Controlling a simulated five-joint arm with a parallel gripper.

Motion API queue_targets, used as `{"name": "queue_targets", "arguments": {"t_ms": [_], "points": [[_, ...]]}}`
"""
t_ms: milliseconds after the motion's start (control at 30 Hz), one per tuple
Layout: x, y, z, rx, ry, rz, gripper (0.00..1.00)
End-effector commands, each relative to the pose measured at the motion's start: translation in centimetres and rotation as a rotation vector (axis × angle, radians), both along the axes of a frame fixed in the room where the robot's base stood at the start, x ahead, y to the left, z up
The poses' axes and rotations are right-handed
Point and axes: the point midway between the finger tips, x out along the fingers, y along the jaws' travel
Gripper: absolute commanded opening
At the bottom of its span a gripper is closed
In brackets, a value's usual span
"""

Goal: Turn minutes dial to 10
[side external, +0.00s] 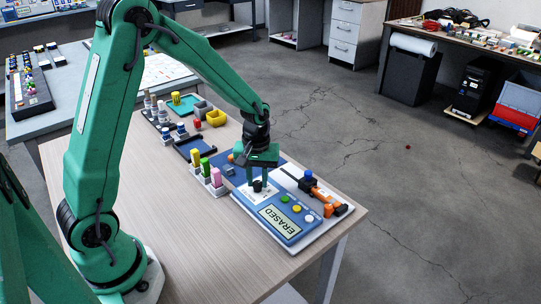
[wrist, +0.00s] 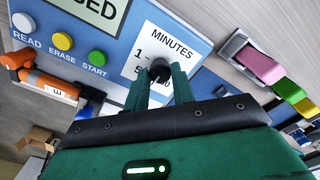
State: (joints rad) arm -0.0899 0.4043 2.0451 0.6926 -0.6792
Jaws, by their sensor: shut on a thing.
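The minutes dial is a small black knob on a white panel marked MINUTES (wrist: 162,42) in the wrist view. My gripper (wrist: 160,75) is shut on the minutes dial (wrist: 159,67), one green finger on each side of it. The fingers hide part of the numbers around the dial, so its setting cannot be read. In the side external view my gripper (side external: 258,183) points down onto the dial at the back of the blue eraser unit (side external: 262,235). The unit's display (side external: 280,218) reads ERASED.
Green, yellow and white buttons (side external: 309,218) sit beside the display. An orange tool (side external: 322,195) lies to the right of the unit. The wooden tabletop (side external: 205,235) is clear in front.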

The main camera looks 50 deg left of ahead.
Motion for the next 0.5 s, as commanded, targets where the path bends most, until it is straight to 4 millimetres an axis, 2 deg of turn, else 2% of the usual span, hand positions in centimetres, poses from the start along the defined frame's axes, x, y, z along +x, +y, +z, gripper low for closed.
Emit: {"name": "queue_targets", "arguments": {"t_ms": [467, 500], "points": [[0.07, 0.01, 0.04, 0.001, -0.002, 0.017, 0.02], [0.06, 0.02, 0.04, 0.001, -0.002, 0.017, 0.33]]}}
